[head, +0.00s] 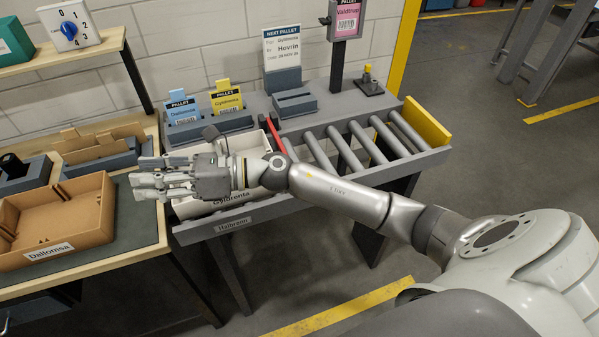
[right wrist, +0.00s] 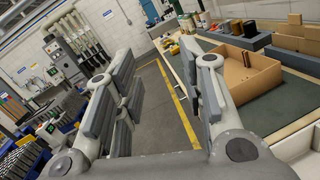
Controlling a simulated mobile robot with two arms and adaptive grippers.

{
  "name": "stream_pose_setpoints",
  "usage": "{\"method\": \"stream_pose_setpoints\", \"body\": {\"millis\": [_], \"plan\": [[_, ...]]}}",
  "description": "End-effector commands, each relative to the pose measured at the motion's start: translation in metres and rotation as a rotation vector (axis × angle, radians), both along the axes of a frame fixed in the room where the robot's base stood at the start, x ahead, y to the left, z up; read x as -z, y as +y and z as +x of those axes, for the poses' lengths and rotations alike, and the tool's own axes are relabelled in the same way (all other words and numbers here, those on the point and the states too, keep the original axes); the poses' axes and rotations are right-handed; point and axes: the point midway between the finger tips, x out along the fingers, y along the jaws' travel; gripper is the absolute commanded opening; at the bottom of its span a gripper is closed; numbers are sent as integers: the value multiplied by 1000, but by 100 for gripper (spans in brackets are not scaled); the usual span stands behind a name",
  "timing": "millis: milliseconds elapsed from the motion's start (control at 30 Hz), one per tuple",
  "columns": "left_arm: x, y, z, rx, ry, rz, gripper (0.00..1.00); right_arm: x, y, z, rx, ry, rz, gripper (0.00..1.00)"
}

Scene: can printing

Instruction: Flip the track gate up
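The track gate, a thin red bar (head: 275,135), is at the left end of the bare rollers on the grey roller track (head: 427,155). Its lower part runs behind my right arm, and I cannot tell its exact tilt. My left gripper is not in view.
A white box labelled Gyldrenta (head: 245,193) sits on the track's left part, partly behind my arm. Blue (head: 183,112) and yellow (head: 227,101) pallet cards stand behind it. A cardboard tray (head: 95,225) lies on the left bench. A yellow end stop (head: 427,122) closes the track's right end.

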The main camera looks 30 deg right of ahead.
Motion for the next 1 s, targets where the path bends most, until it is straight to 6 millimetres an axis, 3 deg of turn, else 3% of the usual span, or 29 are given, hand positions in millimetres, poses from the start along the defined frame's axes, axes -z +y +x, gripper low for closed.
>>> {"method": "stream_pose_setpoints", "body": {"millis": [133,267,367,467,600,700,833,1000], "plan": [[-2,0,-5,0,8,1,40,29,-6,-13,-208,-285,-397,37],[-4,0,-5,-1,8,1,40,64,-42,-16,-398,-474,-741,37],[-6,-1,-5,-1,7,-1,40,86,-90,-11,-549,-573,-1004,37],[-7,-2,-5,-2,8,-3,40,97,-152,-5,-705,-621,-1253,37],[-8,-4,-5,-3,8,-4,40,94,-235,0,-897,-604,-1523,37],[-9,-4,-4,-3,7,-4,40,85,-279,-1,-995,-564,-1639,37],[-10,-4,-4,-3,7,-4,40,77,-308,-4,-1062,-524,-1712,37],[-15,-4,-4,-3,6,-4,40,87,-313,-5,-1083,-512,-1722,37]]}}
